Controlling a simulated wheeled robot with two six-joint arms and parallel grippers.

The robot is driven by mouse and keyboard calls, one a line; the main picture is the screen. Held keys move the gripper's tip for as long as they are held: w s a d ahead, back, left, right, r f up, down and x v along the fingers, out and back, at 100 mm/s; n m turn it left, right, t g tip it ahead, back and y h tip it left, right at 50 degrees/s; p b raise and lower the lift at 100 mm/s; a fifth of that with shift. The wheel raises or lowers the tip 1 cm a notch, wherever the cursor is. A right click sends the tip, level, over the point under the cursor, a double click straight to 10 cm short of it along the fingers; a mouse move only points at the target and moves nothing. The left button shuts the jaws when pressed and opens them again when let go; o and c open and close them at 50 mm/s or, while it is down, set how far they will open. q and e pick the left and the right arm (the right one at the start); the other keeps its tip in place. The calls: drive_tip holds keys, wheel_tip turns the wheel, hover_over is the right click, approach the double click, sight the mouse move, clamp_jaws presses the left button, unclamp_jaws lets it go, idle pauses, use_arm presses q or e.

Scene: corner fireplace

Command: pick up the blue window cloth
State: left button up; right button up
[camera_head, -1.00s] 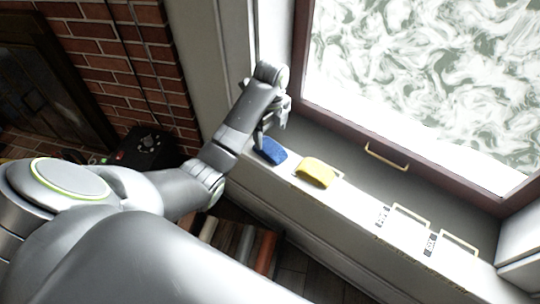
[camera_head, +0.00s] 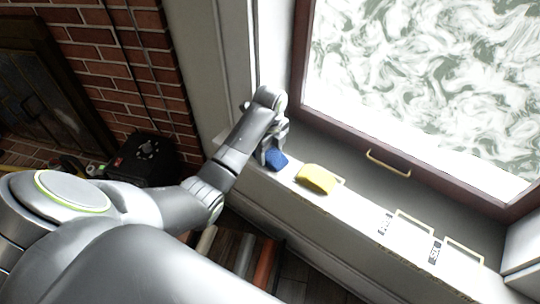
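The blue window cloth (camera_head: 278,162) lies on the white window sill, near its left end. My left gripper (camera_head: 270,155) is down at the cloth, and its fingers cover the cloth's left part. Whether the fingers are closed on the cloth or only around it cannot be made out. My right gripper is not in view.
A yellow cloth (camera_head: 317,178) lies on the sill just right of the blue one. Two pale rectangular frames with labels, one of them here (camera_head: 415,222), are further right. The window's lower frame with a handle (camera_head: 388,163) rises behind. A brick wall (camera_head: 95,50) is at left.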

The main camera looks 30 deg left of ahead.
sight(270, 153)
use_arm(q)
drive_tip(key=c, duration=0.5)
drive_tip(key=shift+r, duration=0.15)
drive_tip(key=shift+s+r, duration=0.15)
drive_tip(key=shift+r, duration=0.35)
wheel_tip(270, 153, up, 5)
drive_tip(key=shift+p, duration=1.15)
drive_tip(key=shift+s+d+r+p, duration=0.2)
drive_tip(key=shift+s+r+p, duration=0.45)
drive_tip(key=shift+p, duration=0.45)
drive_tip(key=shift+s+d+f+p, duration=0.1)
drive_tip(key=shift+s+d+p, duration=0.75)
drive_tip(key=shift+s, duration=2.1)
drive_tip(key=shift+s+d+f+p, duration=0.1)
drive_tip(key=shift+s+d+p, duration=0.75)
drive_tip(key=shift+s, duration=2.15)
drive_tip(key=shift+s+d+f+p, duration=0.1)
drive_tip(key=shift+s+d+p, duration=0.75)
drive_tip(key=shift+s, duration=2.1)
